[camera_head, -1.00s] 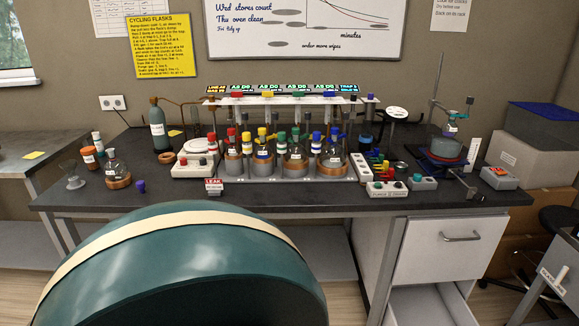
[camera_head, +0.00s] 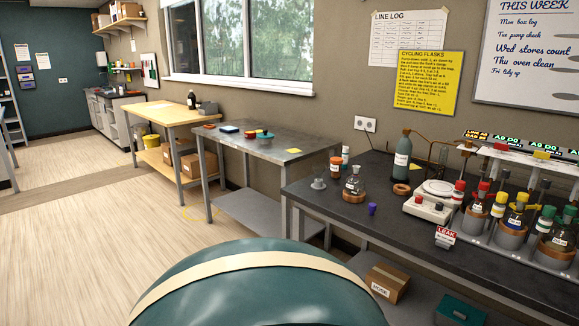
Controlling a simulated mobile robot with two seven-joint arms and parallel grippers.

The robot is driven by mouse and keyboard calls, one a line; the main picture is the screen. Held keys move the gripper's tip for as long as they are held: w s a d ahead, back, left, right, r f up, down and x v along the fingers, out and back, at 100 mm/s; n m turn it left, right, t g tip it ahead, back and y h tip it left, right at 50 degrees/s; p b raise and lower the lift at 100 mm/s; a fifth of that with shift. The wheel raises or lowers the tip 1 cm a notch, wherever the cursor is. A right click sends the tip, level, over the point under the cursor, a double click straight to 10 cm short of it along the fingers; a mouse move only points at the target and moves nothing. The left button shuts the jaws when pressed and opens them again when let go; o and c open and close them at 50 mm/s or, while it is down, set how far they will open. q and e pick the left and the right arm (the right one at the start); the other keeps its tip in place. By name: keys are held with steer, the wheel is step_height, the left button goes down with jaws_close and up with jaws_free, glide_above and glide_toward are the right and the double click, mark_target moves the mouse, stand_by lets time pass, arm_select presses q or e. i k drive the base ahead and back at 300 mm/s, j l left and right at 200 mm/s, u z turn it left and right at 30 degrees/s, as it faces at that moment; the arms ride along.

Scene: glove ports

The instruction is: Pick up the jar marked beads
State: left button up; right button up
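No jar that I can read as marked beads shows. On the dark bench (camera_head: 330,205) an orange-brown jar (camera_head: 336,167) with a white label stands at the left end; its label is too small to read. A small white-labelled bottle (camera_head: 345,155) stands behind it. A round flask (camera_head: 354,187) sits on a cork ring beside it. A large grey-green bottle (camera_head: 402,155) stands farther right. Neither of my grippers is in view.
A metal table (camera_head: 262,145) with small coloured items and a wooden table (camera_head: 172,116) stand to the left. Open wooden floor (camera_head: 80,230) lies at left. A cardboard box (camera_head: 386,283) sits below the dark bench.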

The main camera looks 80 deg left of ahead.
mark_target(335, 169)
steer(key=u, duration=2.3)
steer(key=i+z, duration=0.1)
steer(key=z, duration=0.3)
steer(key=j+z, duration=0.2)
steer(key=z, duration=0.2)
steer(key=i+j+z, duration=0.1)
steer(key=z, duration=0.3)
steer(key=i+j+z, duration=0.1)
steer(key=z, duration=0.35)
steer(key=j+z, duration=0.3)
steer(key=j, duration=0.25)
steer(key=j+z, duration=0.25)
steer(key=j, duration=0.3)
steer(key=j+z, duration=0.15)
steer(key=j, duration=0.4)
steer(key=k+j+z, duration=0.1)
steer(key=j, duration=1)
steer(key=k+j, duration=0.1)
steer(key=j, duration=0.4)
steer(key=z, duration=0.05)
